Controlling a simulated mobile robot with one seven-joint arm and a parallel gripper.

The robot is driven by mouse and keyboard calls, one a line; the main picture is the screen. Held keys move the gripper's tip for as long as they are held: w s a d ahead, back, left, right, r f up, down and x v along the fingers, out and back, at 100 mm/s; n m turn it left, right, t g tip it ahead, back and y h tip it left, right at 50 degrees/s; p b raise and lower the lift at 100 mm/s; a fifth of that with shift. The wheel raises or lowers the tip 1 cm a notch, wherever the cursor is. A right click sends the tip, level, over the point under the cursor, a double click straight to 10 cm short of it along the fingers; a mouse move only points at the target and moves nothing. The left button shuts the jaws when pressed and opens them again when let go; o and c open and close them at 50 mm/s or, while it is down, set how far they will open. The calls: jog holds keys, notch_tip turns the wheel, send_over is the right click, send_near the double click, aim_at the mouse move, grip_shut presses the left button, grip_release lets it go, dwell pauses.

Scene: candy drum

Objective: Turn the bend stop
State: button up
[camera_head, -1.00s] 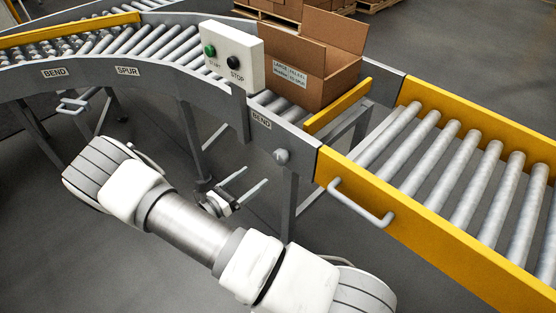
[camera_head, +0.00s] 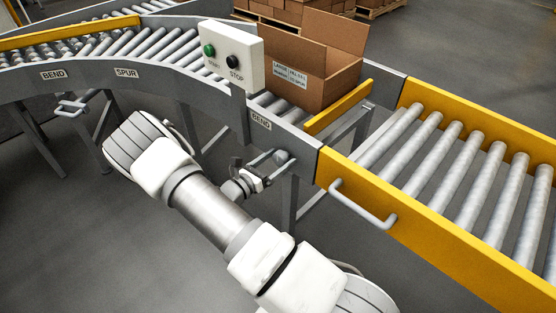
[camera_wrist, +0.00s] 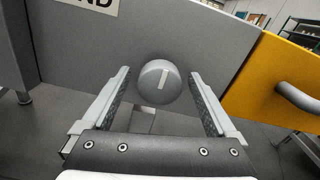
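A round grey knob (camera_head: 281,157) sits on the side of the grey conveyor rail, just right of and below a BEND label (camera_head: 261,123). My gripper (camera_head: 271,164) is at the knob in the head view. In the wrist view my gripper (camera_wrist: 160,76) is open, one finger on each side of the knob, with a visible gap on both sides. A yellow bar (camera_head: 339,107) stands beside the open carton (camera_head: 318,88) on the rollers.
A white box with a green START and a black STOP button (camera_head: 232,60) stands on the rail above left. A yellow-sided roller conveyor (camera_head: 440,244) with a grey handle (camera_head: 362,206) lies to the right. A conveyor leg (camera_head: 289,203) is below the knob.

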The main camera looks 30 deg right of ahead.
jog(key=c, duration=1.3)
